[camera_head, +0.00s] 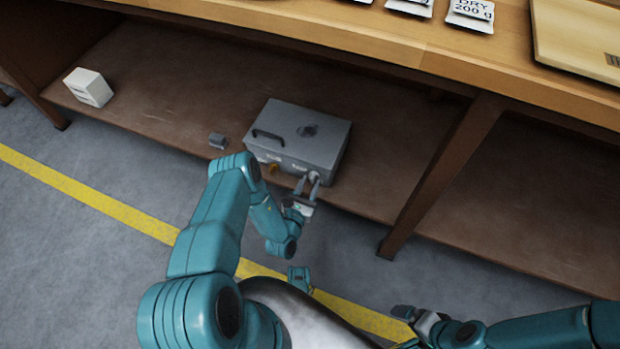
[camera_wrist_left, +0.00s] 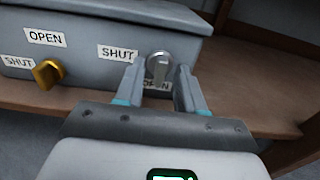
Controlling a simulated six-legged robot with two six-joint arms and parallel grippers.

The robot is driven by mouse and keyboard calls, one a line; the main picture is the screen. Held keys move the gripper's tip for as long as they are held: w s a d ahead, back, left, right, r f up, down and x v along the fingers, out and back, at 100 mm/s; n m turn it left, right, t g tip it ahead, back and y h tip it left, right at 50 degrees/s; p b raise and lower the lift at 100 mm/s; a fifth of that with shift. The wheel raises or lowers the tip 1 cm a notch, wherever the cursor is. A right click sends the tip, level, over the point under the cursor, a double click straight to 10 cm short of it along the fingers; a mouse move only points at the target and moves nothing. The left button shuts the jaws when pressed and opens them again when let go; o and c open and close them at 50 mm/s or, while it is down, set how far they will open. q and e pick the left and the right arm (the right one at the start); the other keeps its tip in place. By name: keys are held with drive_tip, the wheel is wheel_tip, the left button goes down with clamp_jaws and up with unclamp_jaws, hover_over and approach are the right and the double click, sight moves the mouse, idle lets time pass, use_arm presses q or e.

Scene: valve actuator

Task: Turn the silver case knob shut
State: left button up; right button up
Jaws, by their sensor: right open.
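The grey metal case (camera_head: 308,125) sits on the lower shelf. Its front carries a silver knob (camera_wrist_left: 158,64) at the right, with a SHUT label to its left and an OPEN label below. The knob's grip bar points down toward OPEN. My left gripper (camera_head: 308,185) is at the front of the case; in the wrist view its fingers (camera_wrist_left: 160,90) are open, one on each side of the silver knob, with gaps visible. A gold knob (camera_wrist_left: 47,73) is further left on the front, with its own OPEN and SHUT labels. My right gripper (camera_head: 405,312) is open, low and away from the case.
A small grey block (camera_head: 217,140) lies left of the case, and a white box (camera_head: 88,87) stands at the shelf's far left. A wooden post (camera_head: 440,178) stands right of the case. The tabletop (camera_head: 400,40) overhangs behind.

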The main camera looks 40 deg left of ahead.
use_arm(q)
drive_tip(key=shift+w, duration=0.25)
drive_tip(key=shift+s, duration=0.1)
clamp_jaws()
drive_tip(key=shift+r, duration=0.15)
